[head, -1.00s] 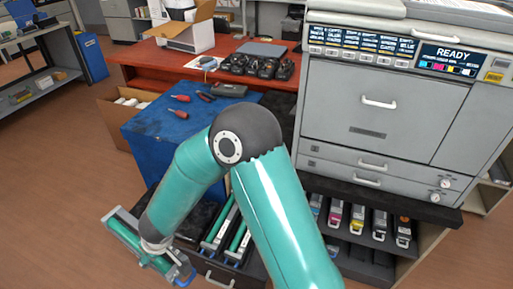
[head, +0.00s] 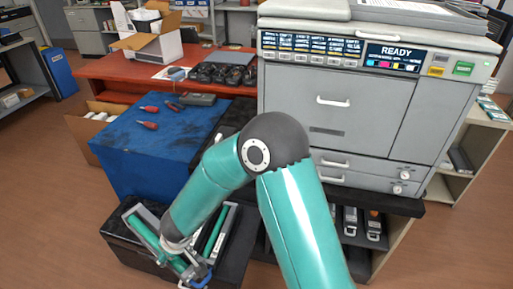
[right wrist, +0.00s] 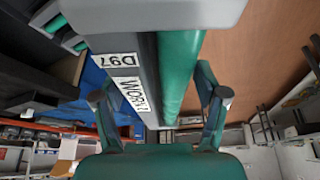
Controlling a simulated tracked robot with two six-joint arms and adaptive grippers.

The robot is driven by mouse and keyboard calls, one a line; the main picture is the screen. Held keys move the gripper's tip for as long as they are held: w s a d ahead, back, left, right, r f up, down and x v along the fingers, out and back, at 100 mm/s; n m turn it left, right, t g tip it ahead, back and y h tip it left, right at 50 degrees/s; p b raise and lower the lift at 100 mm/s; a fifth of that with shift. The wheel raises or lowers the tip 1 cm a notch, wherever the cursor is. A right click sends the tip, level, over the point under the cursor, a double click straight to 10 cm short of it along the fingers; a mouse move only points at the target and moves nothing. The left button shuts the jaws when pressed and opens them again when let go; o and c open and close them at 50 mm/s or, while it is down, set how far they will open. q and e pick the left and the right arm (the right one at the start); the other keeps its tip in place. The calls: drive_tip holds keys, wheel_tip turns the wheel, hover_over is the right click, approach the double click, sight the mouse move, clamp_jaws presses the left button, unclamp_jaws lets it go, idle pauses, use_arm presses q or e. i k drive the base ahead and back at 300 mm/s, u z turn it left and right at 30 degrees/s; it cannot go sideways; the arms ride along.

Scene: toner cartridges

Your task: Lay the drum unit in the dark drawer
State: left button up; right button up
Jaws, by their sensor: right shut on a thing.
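The drum unit (head: 143,229) is long and grey with a green roller. In the right wrist view the drum unit (right wrist: 180,75) shows a white label reading "WORN" and "D97". My right gripper (head: 188,272) is shut on it, with a finger (right wrist: 105,110) on one side and another (right wrist: 214,105) on the other. The dark drawer (head: 118,243) stands open below the blue-topped cabinet. The held unit is over the drawer's left part; I cannot tell whether it touches the bottom. My left gripper is not in view.
The blue cabinet top (head: 150,150) behind holds red-handled tools. The grey printer (head: 345,100) and a shelf of toner cartridges (head: 350,220) stand to the right. Open floor (head: 60,200) lies to the left.

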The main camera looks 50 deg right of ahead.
sight(239, 245)
drive_tip(key=z, duration=0.55)
drive_tip(key=i, duration=1)
